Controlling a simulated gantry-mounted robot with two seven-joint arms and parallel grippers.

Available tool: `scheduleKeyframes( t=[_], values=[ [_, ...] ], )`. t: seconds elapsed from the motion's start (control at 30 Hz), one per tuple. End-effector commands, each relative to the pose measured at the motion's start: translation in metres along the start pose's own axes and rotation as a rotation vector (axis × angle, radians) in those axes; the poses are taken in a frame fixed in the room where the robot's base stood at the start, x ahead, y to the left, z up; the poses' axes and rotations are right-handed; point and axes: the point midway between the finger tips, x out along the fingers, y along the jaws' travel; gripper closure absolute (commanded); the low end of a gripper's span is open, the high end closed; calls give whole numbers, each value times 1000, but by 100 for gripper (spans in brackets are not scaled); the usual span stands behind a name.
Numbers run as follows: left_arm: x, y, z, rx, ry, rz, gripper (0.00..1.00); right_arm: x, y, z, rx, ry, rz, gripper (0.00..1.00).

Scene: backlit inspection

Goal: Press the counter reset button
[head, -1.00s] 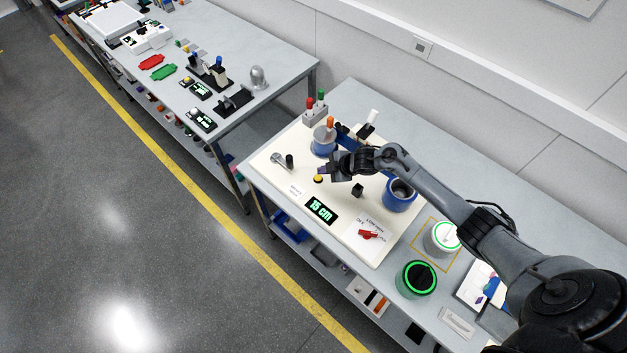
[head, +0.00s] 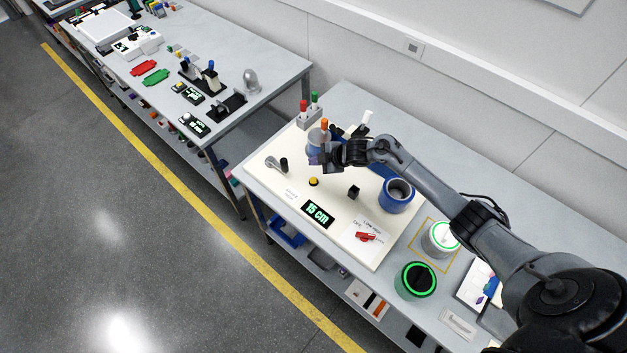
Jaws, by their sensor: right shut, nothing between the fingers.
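A yellow button (head: 313,183) with a dark base sits on the cream board (head: 335,196) on the near table. A black display (head: 317,213) just below it in the picture reads "15 cm" in green. My right gripper (head: 313,161) is shut and empty. Its tips show just above the button in the picture, with a small gap of board between them. The gripper partly hides a blue-and-grey spool-like part (head: 318,140) behind it. My left gripper is not in view.
The board also holds a grey lever (head: 273,164), a black knob (head: 353,192), a blue cylinder (head: 397,195) and a red switch (head: 366,236). Red and green lamps (head: 309,110) stand at its back. Green-ringed cans (head: 416,281) stand at right. A second table (head: 240,70) lies beyond.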

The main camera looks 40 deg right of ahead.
Motion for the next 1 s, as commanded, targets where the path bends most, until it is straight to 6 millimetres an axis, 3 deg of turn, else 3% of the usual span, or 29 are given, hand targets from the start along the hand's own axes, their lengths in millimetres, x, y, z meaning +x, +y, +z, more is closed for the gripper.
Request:
scheduleKeyframes(
  t=[0.5,1.0],
  values=[
    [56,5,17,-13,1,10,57,43,-32,32,0,-1,-1,100],
    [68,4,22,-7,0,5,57,56,-41,41,0,0,0,100]
  ],
)
